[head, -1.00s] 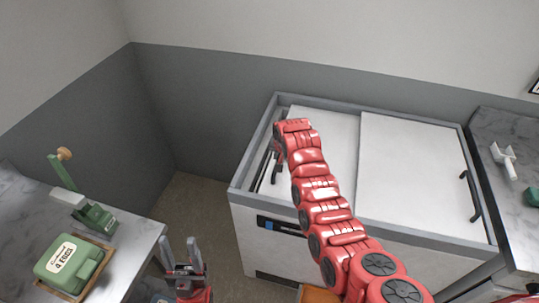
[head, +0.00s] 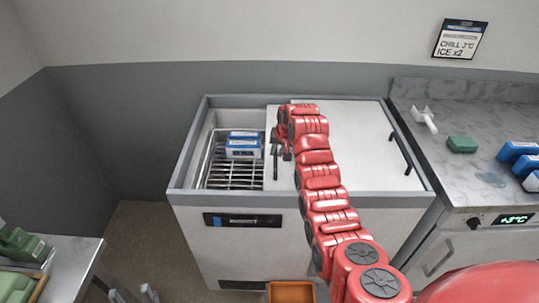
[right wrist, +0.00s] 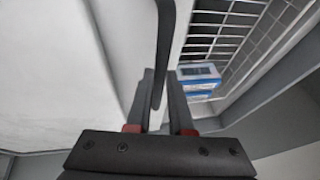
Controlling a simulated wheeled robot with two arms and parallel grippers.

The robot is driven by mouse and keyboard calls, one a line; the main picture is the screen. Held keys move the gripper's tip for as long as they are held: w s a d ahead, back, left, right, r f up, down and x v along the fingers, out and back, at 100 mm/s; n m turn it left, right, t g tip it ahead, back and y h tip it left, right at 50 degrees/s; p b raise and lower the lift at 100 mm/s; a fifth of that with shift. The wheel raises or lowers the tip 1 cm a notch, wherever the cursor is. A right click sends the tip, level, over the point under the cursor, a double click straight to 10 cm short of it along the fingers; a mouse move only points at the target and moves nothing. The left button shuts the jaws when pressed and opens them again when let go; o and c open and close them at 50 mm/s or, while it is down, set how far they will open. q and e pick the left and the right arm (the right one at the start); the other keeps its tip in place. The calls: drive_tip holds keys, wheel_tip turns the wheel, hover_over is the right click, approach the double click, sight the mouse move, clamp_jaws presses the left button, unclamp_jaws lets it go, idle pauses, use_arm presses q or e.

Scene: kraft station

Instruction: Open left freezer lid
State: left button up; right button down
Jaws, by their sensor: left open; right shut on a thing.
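The white chest freezer (head: 195,235) stands in the middle of the head view. Its left lid (head: 272,118) is slid to the right, over or under the right lid (head: 355,125); my arm hides which. The left part of the freezer is uncovered. My right gripper (head: 281,152) is shut on the left lid's dark upright handle (head: 275,165). In the right wrist view the handle (right wrist: 163,45) runs down between the fingers (right wrist: 161,90). My left gripper (head: 134,294) is open and empty, low at the left, with only its fingertips showing.
Inside the opening are a wire basket (head: 230,176) and blue-and-white boxes (head: 243,147). A counter with a white scoop (head: 425,119), a green block (head: 462,144) and blue items (head: 516,152) adjoins at right. An orange bin (head: 291,292) stands in front.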

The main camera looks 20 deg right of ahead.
drive_tip(key=shift+d, duration=0.1)
drive_tip(key=c, duration=0.8)
unclamp_jaws()
drive_tip(key=a+p+v, duration=0.1)
drive_tip(key=p+v, duration=1.2)
drive_tip(key=v, duration=0.4)
drive_tip(key=shift+d+r+p, duration=0.15)
drive_tip(key=shift+d+p, duration=0.15)
drive_tip(key=shift+d, duration=0.2)
